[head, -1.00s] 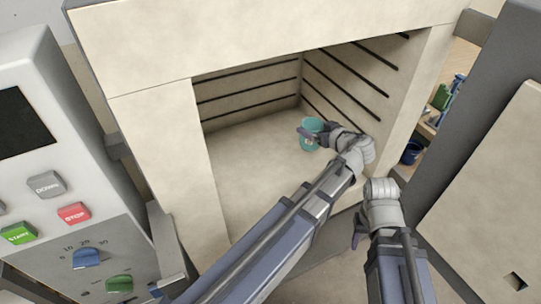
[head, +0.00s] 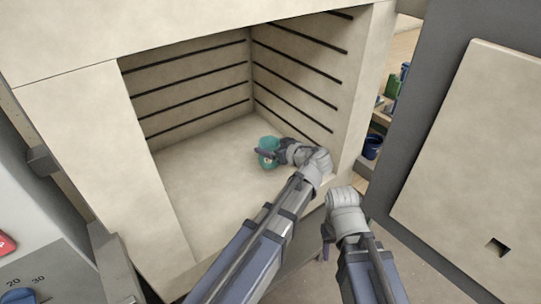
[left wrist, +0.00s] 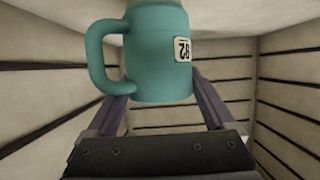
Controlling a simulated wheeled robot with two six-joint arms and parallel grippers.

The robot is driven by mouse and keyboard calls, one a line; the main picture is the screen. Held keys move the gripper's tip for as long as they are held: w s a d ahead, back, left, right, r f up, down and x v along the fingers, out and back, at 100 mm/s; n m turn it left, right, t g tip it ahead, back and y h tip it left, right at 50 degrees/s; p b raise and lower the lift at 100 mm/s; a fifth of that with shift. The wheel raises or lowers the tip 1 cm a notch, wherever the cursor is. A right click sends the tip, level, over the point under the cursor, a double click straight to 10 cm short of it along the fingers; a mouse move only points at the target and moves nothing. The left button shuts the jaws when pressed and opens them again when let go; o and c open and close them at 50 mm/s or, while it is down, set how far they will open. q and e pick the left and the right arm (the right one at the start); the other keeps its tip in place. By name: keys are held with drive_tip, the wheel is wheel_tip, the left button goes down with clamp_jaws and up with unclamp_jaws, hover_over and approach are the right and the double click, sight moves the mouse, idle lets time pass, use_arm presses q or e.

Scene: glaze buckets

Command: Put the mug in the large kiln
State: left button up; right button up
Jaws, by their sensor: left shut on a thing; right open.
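The teal mug (head: 267,158) is inside the large kiln (head: 190,188), above or on its floor; I cannot tell whether it touches. My left gripper (head: 266,152) reaches in through the kiln opening and is shut on the mug. In the left wrist view the mug (left wrist: 160,55) shows its handle at the left and a white label with dark digits, between the gripper fingers (left wrist: 165,98). My right gripper (head: 326,241) is outside, in front of the kiln's right front edge, and is empty; its fingers are mostly hidden behind its wrist.
The kiln door (head: 470,150) stands open at the right. Dark rails line the kiln's inner walls. The kiln floor left of the mug is bare. A shelf with green and blue vessels (head: 372,146) shows between kiln and door. A control panel (head: 35,270) is at the lower left.

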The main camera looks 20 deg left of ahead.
use_arm(q)
wheel_tip(320, 180, down, 2)
drive_tip(key=shift+f+b, duration=0.15)
drive_tip(key=shift+b, duration=0.55)
use_arm(e)
wheel_tip(320, 180, down, 2)
use_arm(q)
drive_tip(key=o, duration=1.4)
use_arm(e)
drive_tip(key=shift+f, duration=0.15)
use_arm(q)
drive_tip(key=shift+o, duration=0.2)
